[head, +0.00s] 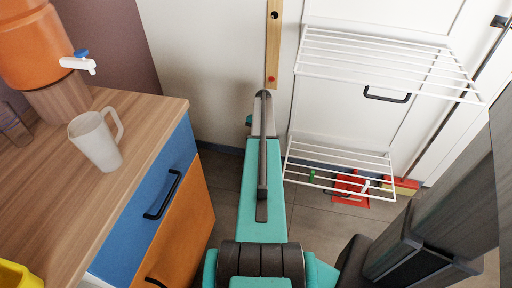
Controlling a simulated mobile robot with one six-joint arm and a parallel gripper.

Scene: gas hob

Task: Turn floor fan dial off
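I see no floor fan and no dial in the head view. My teal arm reaches forward from the bottom middle toward the white wall. The fingers of my gripper do not show, so I cannot see whether it holds anything.
A wooden counter (140,130) with a translucent mug (97,142) and an orange drink dispenser (35,45) stands left, above blue and orange drawers (184,222). White wire shelves (385,60) are at right. A red dustpan (350,186) lies below them. Grey floor (222,172) shows between.

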